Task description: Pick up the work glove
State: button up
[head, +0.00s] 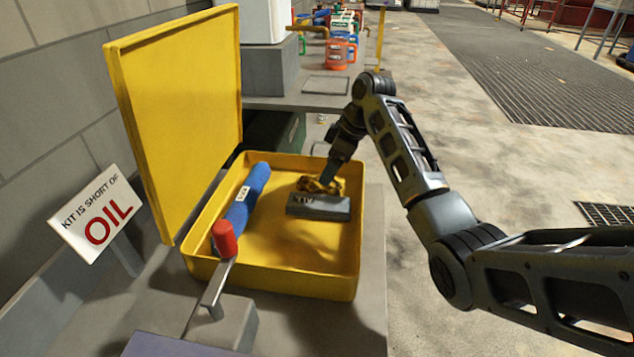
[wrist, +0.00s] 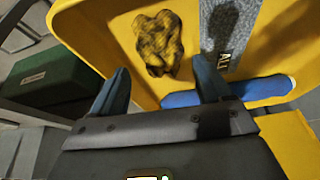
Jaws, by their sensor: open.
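The work glove (head: 332,185) is a crumpled yellow-and-black bundle inside the open yellow case (head: 270,283). It lies beside a grey block (head: 318,209), towards the case's far side. In the wrist view the glove (wrist: 158,42) shows whole, ahead of my fingertips and roughly between their lines. My gripper (head: 327,176) is over the glove in the head view and partly covers it. In the wrist view my gripper (wrist: 160,72) has its two fingers wide apart with nothing between them. The exact height above the glove is hard to tell.
A blue roll (head: 246,199) lies along the case's left side. The yellow lid (head: 180,110) stands open at left. A red-ended lever (head: 224,242) stands at the front. A sign reading "Kit is short of oil" (head: 97,215) leans left. A dark green box (wrist: 48,80) sits beyond the case.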

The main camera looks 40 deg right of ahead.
jog(key=shift+p+x, duration=0.35)
jog(key=shift+x, duration=1.95)
jog(key=shift+c, duration=0.4)
jog(key=c, duration=0.6)
jog(key=shift+r, duration=0.15)
jog(key=shift+r, duration=0.25)
notch_tip(320, 180, up, 3)
jog(key=shift+w+f+b, duration=0.1)
jog(key=shift+b, duration=0.3)
jog(key=s+d+r+b, duration=0.1)
jog(key=s+d+r, duration=0.6)
jog(key=d, duration=0.2)
jog(key=shift+s+r+b, duration=0.25)
jog(key=shift+s+b, duration=0.05)
jog(key=shift+b, duration=0.05)
